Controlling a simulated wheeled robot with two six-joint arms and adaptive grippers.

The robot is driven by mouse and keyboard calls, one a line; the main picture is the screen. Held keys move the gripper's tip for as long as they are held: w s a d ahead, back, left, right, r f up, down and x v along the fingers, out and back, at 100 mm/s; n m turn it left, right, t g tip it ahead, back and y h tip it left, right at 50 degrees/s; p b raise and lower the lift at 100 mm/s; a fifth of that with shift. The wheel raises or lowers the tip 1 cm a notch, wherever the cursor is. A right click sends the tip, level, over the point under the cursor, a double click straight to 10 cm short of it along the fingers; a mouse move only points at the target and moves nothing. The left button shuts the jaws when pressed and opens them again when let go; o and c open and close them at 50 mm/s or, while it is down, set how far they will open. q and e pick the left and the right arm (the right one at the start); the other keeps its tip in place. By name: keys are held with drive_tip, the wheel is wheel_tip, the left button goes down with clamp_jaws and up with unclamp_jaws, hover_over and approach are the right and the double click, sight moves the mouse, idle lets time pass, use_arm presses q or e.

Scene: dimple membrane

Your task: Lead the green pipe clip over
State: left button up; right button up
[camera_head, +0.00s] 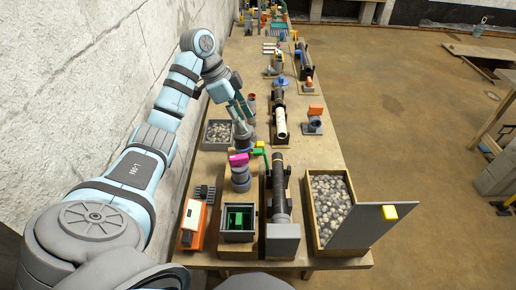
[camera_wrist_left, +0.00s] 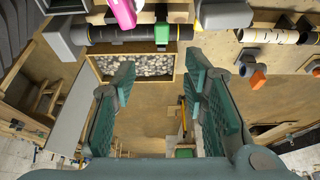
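A green clip-like piece (camera_head: 259,148) stands by the near black pipe (camera_head: 279,190), next to a magenta block (camera_head: 239,159). In the left wrist view a green piece (camera_wrist_left: 162,34) shows at the black pipe (camera_wrist_left: 120,35), near the magenta block (camera_wrist_left: 123,13); whether it is seated on the pipe I cannot tell. Another green object (camera_head: 238,217) sits in a small grey-rimmed box. My left gripper (camera_head: 241,108) is over the table's left side, beyond the magenta block. In the wrist view its fingers (camera_wrist_left: 160,85) are apart with nothing between them. My right gripper is out of view.
A gravel box (camera_head: 313,226) with a grey panel (camera_head: 362,228) stands at the near right. Another gravel tray (camera_head: 206,145) lies at the left, by the wall. An orange device (camera_head: 194,224) is at the near left. A white pipe (camera_head: 280,122) stands farther back. Bare table shows right of centre.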

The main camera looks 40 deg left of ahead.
sight(260, 150)
use_arm(q)
drive_tip(key=x, duration=1.2)
drive_tip(key=shift+a+f, duration=0.1)
drive_tip(key=shift+c, duration=0.2)
drive_tip(key=shift+w, duration=0.1)
clamp_jaws()
